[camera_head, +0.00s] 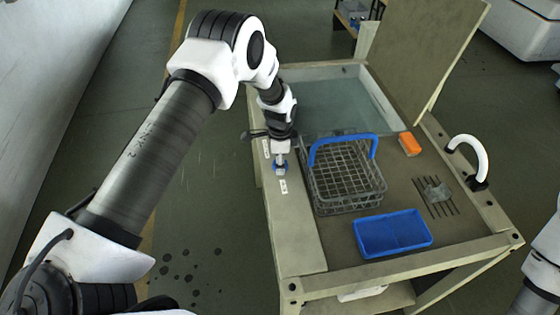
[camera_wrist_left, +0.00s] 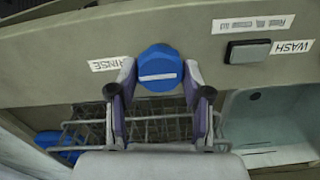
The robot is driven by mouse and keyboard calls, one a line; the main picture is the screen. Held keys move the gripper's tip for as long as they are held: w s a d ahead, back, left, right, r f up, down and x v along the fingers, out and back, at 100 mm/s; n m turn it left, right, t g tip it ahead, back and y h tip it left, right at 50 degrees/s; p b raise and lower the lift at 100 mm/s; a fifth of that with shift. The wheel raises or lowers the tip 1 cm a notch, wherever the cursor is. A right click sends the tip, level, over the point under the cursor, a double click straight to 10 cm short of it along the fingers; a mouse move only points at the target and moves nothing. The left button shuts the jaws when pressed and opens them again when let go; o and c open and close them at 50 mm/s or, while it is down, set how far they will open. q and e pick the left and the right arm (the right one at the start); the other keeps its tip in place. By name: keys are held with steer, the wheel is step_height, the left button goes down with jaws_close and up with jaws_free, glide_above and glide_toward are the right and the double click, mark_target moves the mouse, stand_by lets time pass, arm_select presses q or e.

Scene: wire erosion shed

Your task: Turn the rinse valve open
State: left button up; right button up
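The rinse valve is a round blue knob (camera_wrist_left: 158,70) with a white bar running straight across in the left wrist view. It sits on the bench's panel beside a "RINSE" label (camera_wrist_left: 108,64). In the head view the knob (camera_head: 281,168) shows partly, on the narrow left panel. My left gripper (camera_wrist_left: 159,78) has one fingertip on each side of the knob, and both look to be against it. From above, the left gripper (camera_head: 281,160) covers part of the knob. My right gripper is out of view; only part of that arm shows at lower right.
A wire basket (camera_head: 345,190) with a blue handle stands right beside the panel. A water-filled basin (camera_head: 345,105) lies behind.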

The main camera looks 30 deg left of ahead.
arm_select(q)
steer(key=shift+w+r, duration=0.1)
steer(key=shift+n, duration=0.5)
steer(key=shift+n+b, duration=0.8)
steer(key=shift+n, duration=0.1)
steer(key=n+b, duration=0.1)
steer(key=n, duration=0.4)
steer(key=shift+b, duration=0.3)
steer(key=n, duration=0.5)
steer(key=shift+b, duration=0.35)
steer(key=n, duration=0.5)
steer(key=shift+a, duration=0.1)
steer(key=o, duration=1.2)
steer(key=shift+c, duration=0.2)
